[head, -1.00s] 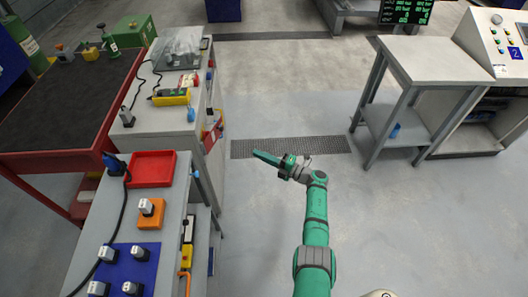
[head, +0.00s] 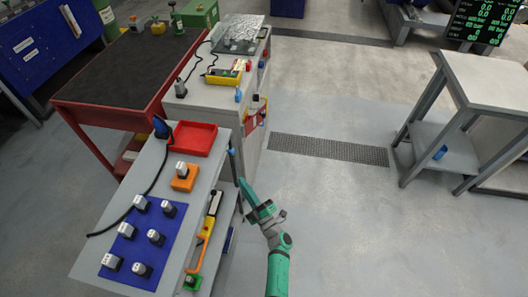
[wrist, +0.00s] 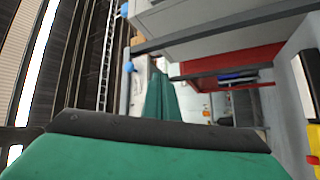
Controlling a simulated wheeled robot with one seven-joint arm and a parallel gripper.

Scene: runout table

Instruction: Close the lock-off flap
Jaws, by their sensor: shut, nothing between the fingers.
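My gripper (head: 248,192) is shut and empty. It is in the air beside the right edge of the near grey bench (head: 228,172), pointing up and left in the head view. Its teal fingers (wrist: 160,97) lie together in the wrist view, with a grey bench side and blue knobs beyond them. I cannot pick out the lock-off flap for certain. A red and white fitting (head: 256,113) is on the side of the farther grey cabinet, apart from my gripper; I cannot tell whether it is the flap.
The near bench carries a red tray (head: 212,138), an orange block (head: 185,183) and a blue mat (head: 172,212) with several grey blocks. A yellow-handled tool (head: 210,217) is at its right side. A grey table (head: 485,75) stands right. The floor between is clear.

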